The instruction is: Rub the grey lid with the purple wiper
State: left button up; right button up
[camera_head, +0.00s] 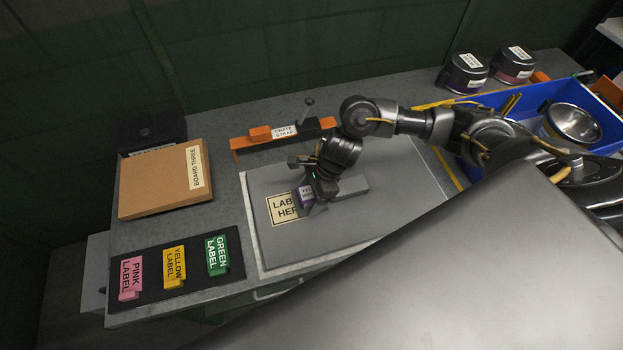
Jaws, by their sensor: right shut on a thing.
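The grey lid (345,225) lies flat in the middle of the table, with a raised grey bar (352,186) and a cream "LABEL HERE" patch (282,208). My right gripper (313,192) is over the lid's left part, pointing down, shut on the purple wiper (305,194). The wiper is small, bears a pale label, and sits at the right edge of the patch, partly covering its text. The gripper hides much of the wiper, and I cannot tell whether it touches the lid. My left gripper is not in view.
A black tray (194,288) with pink, yellow and green label blocks is at front left. A brown board (150,185) lies behind it. A blue crate (490,98) with a metal pot (571,124) stands right.

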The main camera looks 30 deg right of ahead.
notch_tip(320, 180, up, 3)
jog(key=shift+r+p, duration=0.1)
jog(key=shift+p, duration=0.45)
notch_tip(320, 180, up, 2)
jog(key=shift+a+r+p, duration=0.1)
jog(key=shift+p, duration=0.6)
jog(key=shift+r+p, duration=0.95)
jog(key=shift+r, duration=0.55)
